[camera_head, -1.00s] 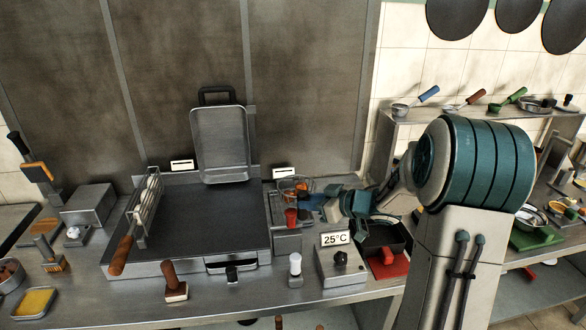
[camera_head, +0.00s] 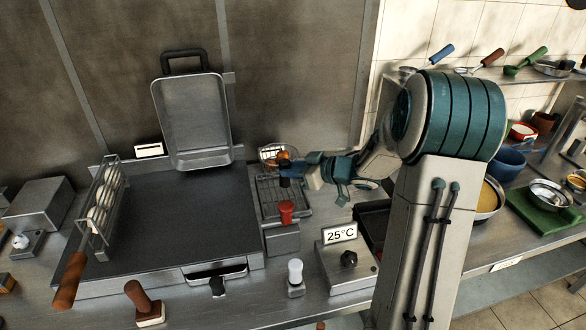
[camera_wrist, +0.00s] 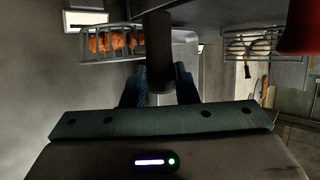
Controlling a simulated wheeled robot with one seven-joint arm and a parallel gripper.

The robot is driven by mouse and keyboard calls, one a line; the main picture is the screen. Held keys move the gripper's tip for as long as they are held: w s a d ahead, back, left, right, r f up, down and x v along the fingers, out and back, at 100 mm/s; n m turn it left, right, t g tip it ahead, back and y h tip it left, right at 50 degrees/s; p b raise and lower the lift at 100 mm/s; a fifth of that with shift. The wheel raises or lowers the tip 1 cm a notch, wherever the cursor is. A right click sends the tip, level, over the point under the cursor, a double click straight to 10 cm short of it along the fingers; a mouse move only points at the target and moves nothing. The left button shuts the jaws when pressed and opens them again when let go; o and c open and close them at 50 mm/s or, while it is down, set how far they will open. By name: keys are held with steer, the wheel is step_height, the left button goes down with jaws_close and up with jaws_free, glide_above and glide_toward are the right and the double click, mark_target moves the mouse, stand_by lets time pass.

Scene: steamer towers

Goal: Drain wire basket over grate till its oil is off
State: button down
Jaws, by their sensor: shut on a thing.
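The wire basket (camera_head: 268,155) holds orange-brown fried pieces and appears at the back end of the wire grate (camera_head: 268,197). My gripper (camera_head: 291,171) is shut on the basket's dark upright handle, to the right of the basket. In the wrist view the basket (camera_wrist: 88,46) shows at upper left, with the dark handle between my gripper's blue fingers (camera_wrist: 158,90). The gap between basket and grate is hard to judge. Any oil on the basket is too small to see.
The flat griddle (camera_head: 170,215) and a rack of pale round pieces (camera_head: 103,205) are at left. A control box reading 25°C (camera_head: 345,255) stands at front right. A dark pan (camera_head: 371,222) is partly hidden by my arm.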

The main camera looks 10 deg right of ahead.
mark_target(289, 180)
steer(key=shift+r+p, duration=0.15)
steer(key=shift+p, duration=0.3)
steer(key=shift+f+b, duration=1.15)
steer(key=shift+f, duration=0.95)
